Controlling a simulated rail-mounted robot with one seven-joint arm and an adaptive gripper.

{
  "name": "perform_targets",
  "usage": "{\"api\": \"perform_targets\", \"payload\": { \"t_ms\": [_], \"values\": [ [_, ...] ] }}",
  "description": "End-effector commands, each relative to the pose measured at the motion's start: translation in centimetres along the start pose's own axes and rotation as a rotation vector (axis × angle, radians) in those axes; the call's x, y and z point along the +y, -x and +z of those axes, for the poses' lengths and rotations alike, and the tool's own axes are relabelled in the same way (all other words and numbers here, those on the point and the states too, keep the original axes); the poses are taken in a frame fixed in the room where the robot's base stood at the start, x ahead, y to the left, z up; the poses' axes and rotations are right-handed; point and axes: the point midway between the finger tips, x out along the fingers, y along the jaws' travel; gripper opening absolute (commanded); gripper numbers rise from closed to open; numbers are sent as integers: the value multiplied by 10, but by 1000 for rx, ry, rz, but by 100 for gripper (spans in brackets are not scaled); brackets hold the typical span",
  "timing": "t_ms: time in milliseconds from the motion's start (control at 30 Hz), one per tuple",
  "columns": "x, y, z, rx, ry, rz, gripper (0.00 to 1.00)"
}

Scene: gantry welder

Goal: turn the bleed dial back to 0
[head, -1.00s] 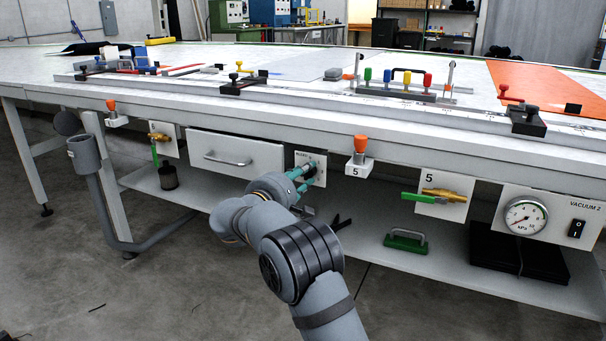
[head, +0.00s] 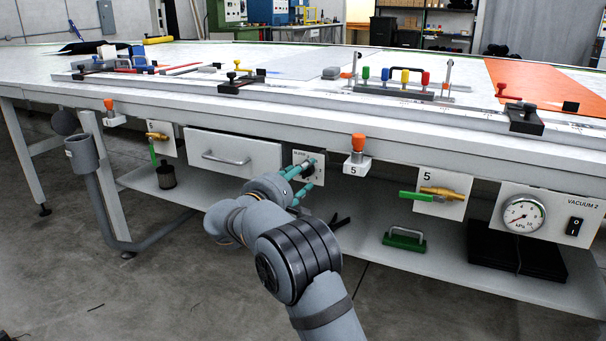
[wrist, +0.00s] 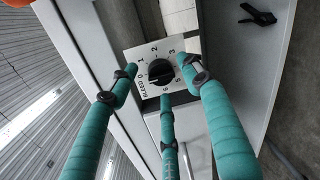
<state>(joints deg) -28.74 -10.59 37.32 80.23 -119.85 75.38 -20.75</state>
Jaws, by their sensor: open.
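The bleed dial is a round black knob (wrist: 160,72) on a white plate marked BLEED with numbers around it. In the wrist view it lies between my fingertips, with the plate tilted. I cannot tell for sure which number the knob points at. My gripper (wrist: 159,80) has teal fingers, spread open around the knob's outline and apart from it. In the head view my gripper (head: 307,175) is in front of the bleed plate (head: 319,158), which it partly hides along with the knob.
A drawer (head: 235,152) is left of the plate, and an orange-topped button (head: 358,143) is to its right. A green-handled valve (head: 440,193) and a vacuum gauge (head: 523,215) are further right. A black clamp (wrist: 258,14) lies on the lower shelf.

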Motion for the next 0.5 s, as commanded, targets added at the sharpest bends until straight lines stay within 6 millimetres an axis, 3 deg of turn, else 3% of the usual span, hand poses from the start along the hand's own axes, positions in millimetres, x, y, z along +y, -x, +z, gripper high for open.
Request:
{"api": "perform_targets", "payload": {
  "t_ms": [300,500],
  "values": [
    [1,68,-1,3,0,2,48],
    [0,97,0,1,-1,1,48]
  ]
}}
